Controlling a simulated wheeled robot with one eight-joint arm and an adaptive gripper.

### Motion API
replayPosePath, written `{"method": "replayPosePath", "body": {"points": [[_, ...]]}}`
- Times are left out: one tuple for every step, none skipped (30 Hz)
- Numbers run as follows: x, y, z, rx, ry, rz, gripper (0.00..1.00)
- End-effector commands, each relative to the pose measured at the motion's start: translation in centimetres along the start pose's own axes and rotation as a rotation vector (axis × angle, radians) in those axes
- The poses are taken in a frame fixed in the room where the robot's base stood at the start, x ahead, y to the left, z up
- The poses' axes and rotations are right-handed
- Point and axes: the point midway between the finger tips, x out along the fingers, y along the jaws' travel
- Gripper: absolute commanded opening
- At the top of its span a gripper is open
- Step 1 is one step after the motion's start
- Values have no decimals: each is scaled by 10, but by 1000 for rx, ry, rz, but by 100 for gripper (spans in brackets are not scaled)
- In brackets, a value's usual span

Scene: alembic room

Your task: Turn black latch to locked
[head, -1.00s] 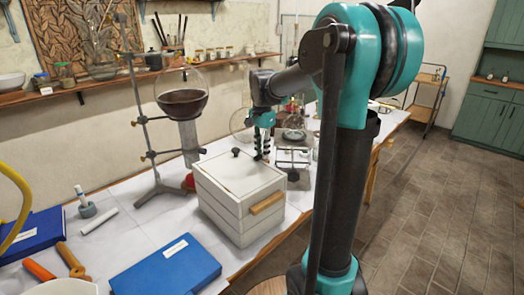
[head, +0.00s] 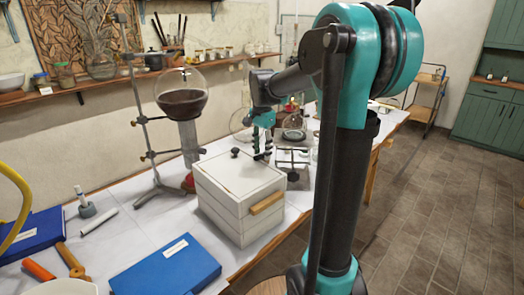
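A white box (head: 243,210) with a wooden handle (head: 267,203) on its front stands on the bench. A small black knob (head: 236,152), which looks like the black latch, sits on its lid near the back left edge. Whether it is at locked is too small to tell. My gripper (head: 262,156) points down at the back edge of the lid, to the right of the knob and apart from it. Its dark fingers are small and partly merged in view, so their opening is unclear. Another dark round piece (head: 293,176) shows by the box's right back corner.
A stand with a round flask (head: 183,98) of dark liquid rises left of the box. A blue book (head: 166,268) lies in front. Glassware and a small metal stand (head: 292,157) are behind the box. My arm hides part of the bench's right side.

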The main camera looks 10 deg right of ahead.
Motion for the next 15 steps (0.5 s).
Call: {"method": "replayPosePath", "body": {"points": [[0, 0, 0, 0, 0, 0, 40], [0, 0, 0, 0, 0, 0, 40], [0, 0, 0, 0, 0, 0, 40], [0, 0, 0, 0, 0, 0, 40], [0, 0, 0, 0, 0, 0, 40], [-1, 0, 0, 0, 0, 0, 40], [-2, 0, 0, -1, 0, 0, 40], [-4, 0, 0, -1, 0, 0, 40], [-8, 0, 0, -1, 0, 0, 40], [-11, 0, 0, -1, 0, 0, 40], [-15, 0, 0, -1, 0, 0, 40], [-21, 0, 0, -1, 0, 0, 40], [-26, 0, 0, -1, 0, 0, 40], [-32, 0, 0, -1, 0, 0, 40], [-40, 0, 0, -1, 0, 0, 40]]}}
